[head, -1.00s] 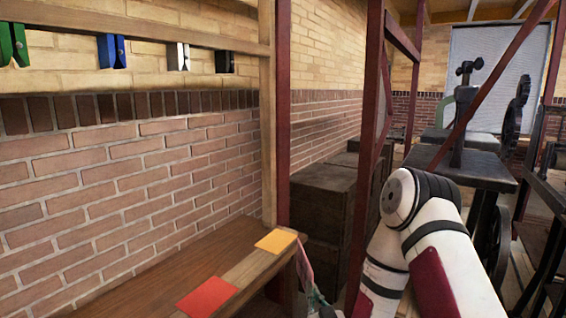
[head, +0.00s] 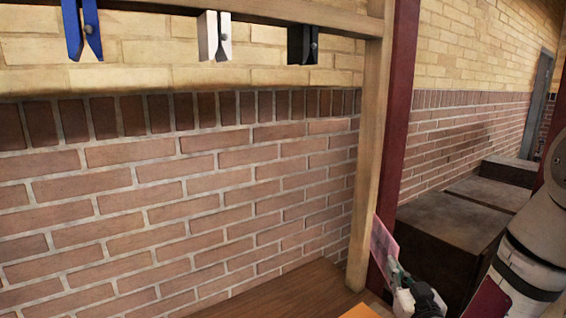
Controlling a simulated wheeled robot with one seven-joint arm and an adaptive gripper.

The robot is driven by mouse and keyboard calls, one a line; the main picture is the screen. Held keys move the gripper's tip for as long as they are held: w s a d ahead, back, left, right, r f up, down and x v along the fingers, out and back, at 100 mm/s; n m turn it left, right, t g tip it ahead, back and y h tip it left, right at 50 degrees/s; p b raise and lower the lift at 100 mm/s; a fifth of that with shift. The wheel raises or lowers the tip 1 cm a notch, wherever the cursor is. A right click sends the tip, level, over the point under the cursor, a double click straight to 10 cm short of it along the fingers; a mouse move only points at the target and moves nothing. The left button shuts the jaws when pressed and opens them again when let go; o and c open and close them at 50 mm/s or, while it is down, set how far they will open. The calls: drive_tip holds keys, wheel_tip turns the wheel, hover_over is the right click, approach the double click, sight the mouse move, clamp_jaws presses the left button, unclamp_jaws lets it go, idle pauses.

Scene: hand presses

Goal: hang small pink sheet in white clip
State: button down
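The white clip (head: 215,36) hangs from the wooden rail at the top, between a blue clip (head: 82,28) and a black clip (head: 302,44). No sheet hangs from these three clips. The small pink sheet (head: 383,245) is upright and slightly tilted in front of the red post, at the lower right. My gripper (head: 398,278) is just below the sheet and looks shut on its lower edge. It is well below and to the right of the white clip. The fingertips are small and partly hidden by the sheet.
A wooden upright (head: 367,150) and a dark red post (head: 398,120) stand between my gripper and the clips. A wooden bench (head: 285,292) with part of an orange sheet (head: 360,311) is below. Dark crates (head: 450,225) stand at right. Space before the brick wall is clear.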

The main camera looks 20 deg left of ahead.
drive_tip(key=s+a+r+n+g+y+p, duration=0.1)
drive_tip(key=s+a+r+n+y+p, duration=0.2)
drive_tip(key=a+r, duration=0.5)
drive_tip(key=s+a+r+n+g+y, duration=0.1)
drive_tip(key=s+a+r+g+y, duration=0.2)
drive_tip(key=a+r, duration=0.5)
drive_tip(key=s+a+r+n+g+y+p, duration=0.1)
drive_tip(key=s+a+r+p, duration=0.1)
drive_tip(key=s+r, duration=0.65)
drive_tip(key=s+a+r+n+g+y+p, duration=0.1)
drive_tip(key=s+a+r+n+y+p, duration=0.15)
drive_tip(key=s+r, duration=0.65)
drive_tip(key=w+a+r+b, duration=0.1)
drive_tip(key=w+a+r, duration=0.4)
drive_tip(key=w+a, duration=0.3)
drive_tip(key=shift+w+a+m+h+b, duration=0.25)
drive_tip(key=shift+a+m+h, duration=0.2)
drive_tip(key=shift+a, duration=0.3)
drive_tip(key=shift+r+b, duration=0.1)
drive_tip(key=shift+b, duration=0.25)
drive_tip(key=shift+r, duration=0.15)
drive_tip(key=shift+r+p, duration=0.5)
drive_tip(key=shift+r, duration=0.2)
